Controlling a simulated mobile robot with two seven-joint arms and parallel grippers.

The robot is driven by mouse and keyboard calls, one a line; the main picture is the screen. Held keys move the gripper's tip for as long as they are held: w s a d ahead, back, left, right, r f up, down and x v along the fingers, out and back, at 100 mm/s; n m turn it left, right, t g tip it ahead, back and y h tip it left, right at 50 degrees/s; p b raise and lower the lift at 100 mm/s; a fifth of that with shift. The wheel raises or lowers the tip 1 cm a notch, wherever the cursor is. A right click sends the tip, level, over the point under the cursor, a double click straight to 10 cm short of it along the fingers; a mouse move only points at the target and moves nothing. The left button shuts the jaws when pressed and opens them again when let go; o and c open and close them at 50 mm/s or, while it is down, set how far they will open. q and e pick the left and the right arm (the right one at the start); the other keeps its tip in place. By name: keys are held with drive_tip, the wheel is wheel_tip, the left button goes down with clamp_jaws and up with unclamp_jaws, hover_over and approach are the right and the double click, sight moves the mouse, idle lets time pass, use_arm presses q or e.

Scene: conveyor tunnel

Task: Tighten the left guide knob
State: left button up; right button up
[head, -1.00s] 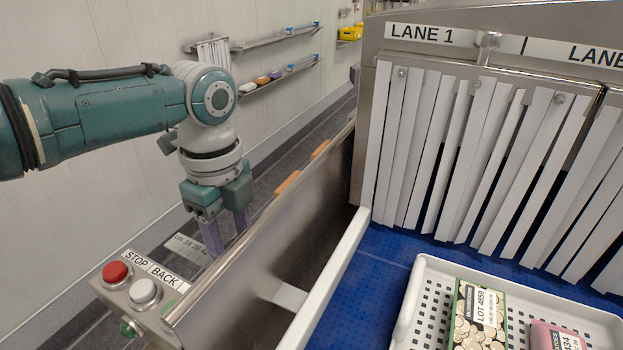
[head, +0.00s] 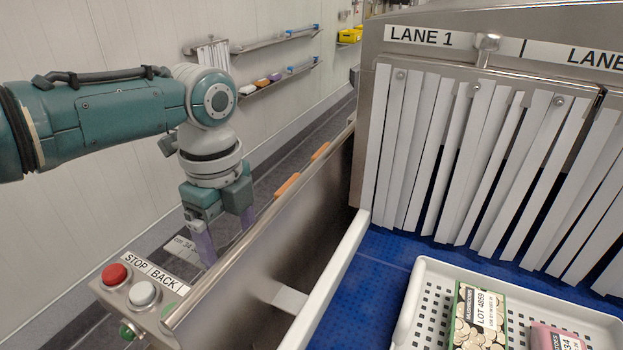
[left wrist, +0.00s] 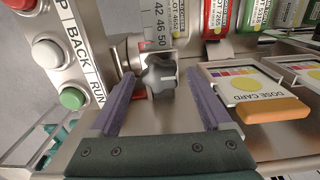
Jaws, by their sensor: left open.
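The guide knob (left wrist: 160,74) is dark and lobed, on a metal clamp beside a number scale (left wrist: 160,30) in the left wrist view. My left gripper (left wrist: 162,78) is open, with one purple finger on each side of the knob and a gap visible on both sides. In the head view the left gripper (head: 226,238) points down at the outer side of the steel side wall (head: 290,230); the knob cannot be made out there. My right gripper is in neither view.
A button box with a red stop button (head: 115,273) and a white back button (head: 143,292) stands near the gripper. A dose card (left wrist: 245,86) and an orange block (left wrist: 262,110) lie right of the fingers. A white tray (head: 417,290) sits on the blue belt (head: 348,310).

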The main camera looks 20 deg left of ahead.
sight(233, 253)
use_arm(q)
wheel_tip(233, 253, up, 10)
idle(0.5)
idle(0.3)
